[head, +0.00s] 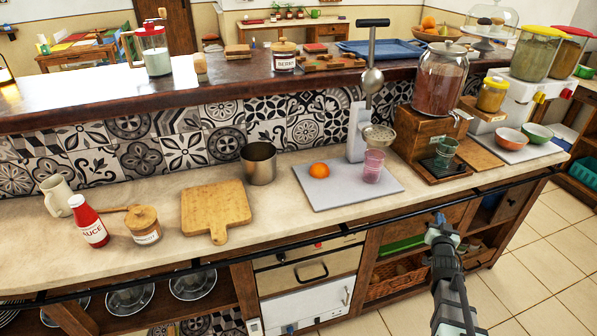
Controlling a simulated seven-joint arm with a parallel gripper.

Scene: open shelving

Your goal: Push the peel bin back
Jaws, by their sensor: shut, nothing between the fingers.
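An open-topped steel container (259,165), which looks like the peel bin, stands upright on the pale counter near the tiled wall. An orange (319,170) and a pink glass (373,167) are to its right on a grey board (338,188). My gripper (439,218) is at the lower right, in front of the counter's front edge, well apart from the steel container. It is shut and holds nothing. The container's inside is mostly in shadow.
A wooden cutting board (214,207) lies left of the container, with a jar (143,225) and a sauce bottle (89,222) beyond it. A tall juicer press (357,130) stands behind the grey board. A dark rail (210,259) runs along the counter front.

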